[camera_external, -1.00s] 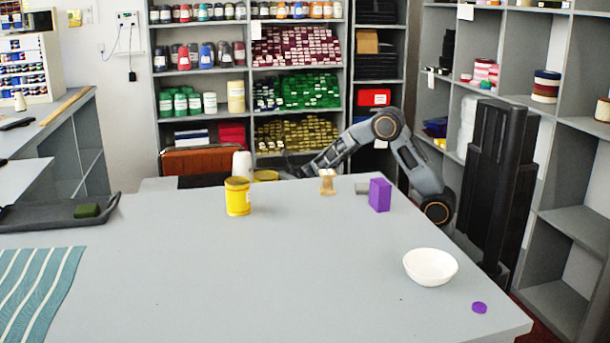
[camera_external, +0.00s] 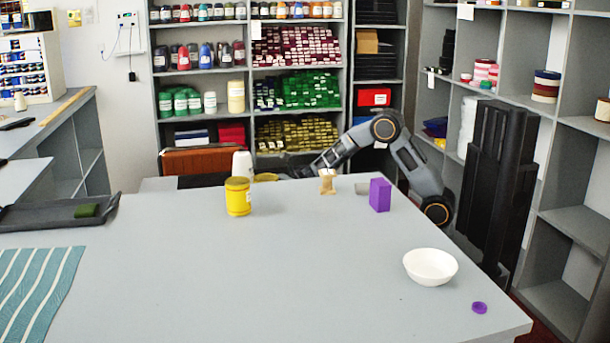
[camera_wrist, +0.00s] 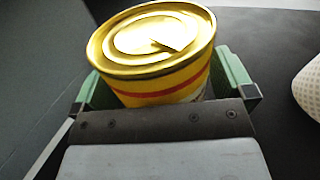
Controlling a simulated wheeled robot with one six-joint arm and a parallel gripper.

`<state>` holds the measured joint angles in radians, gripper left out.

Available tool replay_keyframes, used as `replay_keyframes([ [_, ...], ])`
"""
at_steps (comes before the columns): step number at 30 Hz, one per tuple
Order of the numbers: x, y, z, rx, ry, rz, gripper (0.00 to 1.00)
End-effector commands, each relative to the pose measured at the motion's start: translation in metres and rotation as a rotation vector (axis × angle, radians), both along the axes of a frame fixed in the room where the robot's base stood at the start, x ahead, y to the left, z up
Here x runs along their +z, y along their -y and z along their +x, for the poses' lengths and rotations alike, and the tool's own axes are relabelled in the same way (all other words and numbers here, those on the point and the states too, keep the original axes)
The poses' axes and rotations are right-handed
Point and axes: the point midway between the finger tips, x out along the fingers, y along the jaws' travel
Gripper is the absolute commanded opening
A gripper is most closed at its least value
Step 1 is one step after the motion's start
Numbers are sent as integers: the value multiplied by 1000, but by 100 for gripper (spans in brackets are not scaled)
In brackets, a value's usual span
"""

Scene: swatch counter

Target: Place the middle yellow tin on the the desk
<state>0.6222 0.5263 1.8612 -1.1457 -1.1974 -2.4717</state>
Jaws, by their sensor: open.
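In the wrist view a yellow tin (camera_wrist: 155,45) with a shiny gold lid and a red band stands between the green fingers of my gripper (camera_wrist: 165,82). The fingers are open on either side of it; contact is not clear. In the external view a yellow tin (camera_external: 238,197) stands upright on the grey desk (camera_external: 260,270). Behind it, part of another yellow tin (camera_external: 265,177) shows low at my gripper, which is mostly hidden there. I cannot tell which tin is the middle one.
A white cylinder (camera_external: 242,163) stands behind the front tin. A wooden spool (camera_external: 327,182), purple block (camera_external: 380,195), white bowl (camera_external: 430,266) and purple disc (camera_external: 479,308) are on the desk. A dark tray (camera_external: 55,216) and striped cloth (camera_external: 38,290) lie left. The desk's middle is clear.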

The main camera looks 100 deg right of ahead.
Motion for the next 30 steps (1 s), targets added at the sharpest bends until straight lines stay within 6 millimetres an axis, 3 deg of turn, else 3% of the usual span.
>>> replay_keyframes([
  [5,2,7,-15,-4,-1,0,100],
  [18,2,38,-90,-4,-1,0,100],
  [30,2,46,-112,0,0,0,100],
])
